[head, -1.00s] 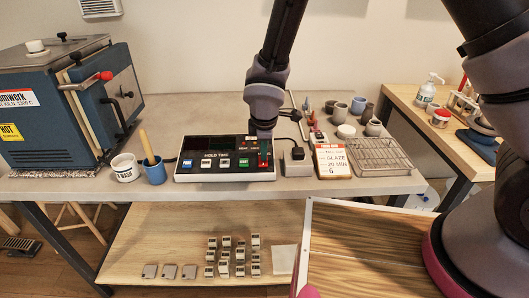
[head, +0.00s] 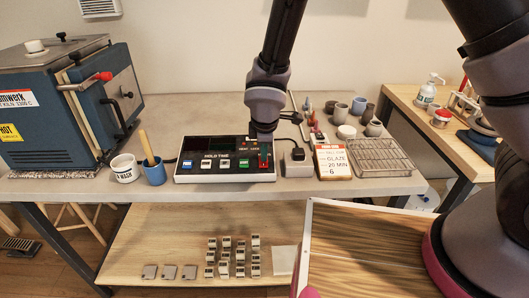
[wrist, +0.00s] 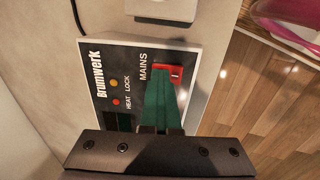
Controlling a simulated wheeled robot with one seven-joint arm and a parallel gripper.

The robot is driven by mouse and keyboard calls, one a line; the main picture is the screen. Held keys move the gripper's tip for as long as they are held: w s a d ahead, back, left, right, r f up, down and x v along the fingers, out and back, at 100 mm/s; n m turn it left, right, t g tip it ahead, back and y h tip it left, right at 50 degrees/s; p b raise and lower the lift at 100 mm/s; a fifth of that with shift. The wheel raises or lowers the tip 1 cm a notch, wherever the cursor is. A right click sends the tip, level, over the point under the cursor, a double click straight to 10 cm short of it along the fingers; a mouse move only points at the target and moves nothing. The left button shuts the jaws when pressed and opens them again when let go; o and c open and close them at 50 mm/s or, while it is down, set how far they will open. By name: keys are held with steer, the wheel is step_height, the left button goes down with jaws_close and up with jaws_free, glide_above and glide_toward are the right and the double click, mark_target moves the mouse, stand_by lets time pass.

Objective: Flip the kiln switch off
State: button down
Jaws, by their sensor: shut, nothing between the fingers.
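The kiln controller (head: 225,172) is a black panel in a pale case on the grey bench, with a row of buttons. Its red MAINS switch (head: 264,161) is at the right end of the panel. In the wrist view the red switch (wrist: 176,72) shows at the tips of my green fingers, with a white mark on it. My gripper (wrist: 165,85) is shut and empty, over the MAINS label area, with its tips at or just above the switch. I cannot tell whether they touch. The fingers hide part of the switch, so its position is unclear.
The blue kiln (head: 65,105) stands at the left. A white cup (head: 125,168) and a blue cup (head: 154,173) are left of the controller. A plug block (head: 297,162), a glaze card (head: 333,160) and a wire rack (head: 375,157) are to its right.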

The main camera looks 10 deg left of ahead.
steer(key=shift+s+d+f, duration=0.2)
steer(key=shift+s+f, duration=0.3)
steer(key=shift+s, duration=0.1)
steer(key=shift+r, duration=0.3)
steer(key=w+a+v, duration=0.1)
steer(key=v, duration=1.3)
steer(key=shift+w+d+r, duration=0.2)
steer(key=shift+w+r, duration=0.05)
steer(key=shift+w, duration=0.05)
steer(key=shift+s+d+f+t, duration=0.1)
steer(key=shift+s+t, duration=0.15)
steer(key=shift+s, duration=0.2)
steer(key=shift+s+d+f+t, duration=0.1)
steer(key=shift+s+t, duration=0.15)
steer(key=shift+s, duration=0.25)
steer(key=x, duration=1.4)
steer(key=shift+a, duration=0.1)
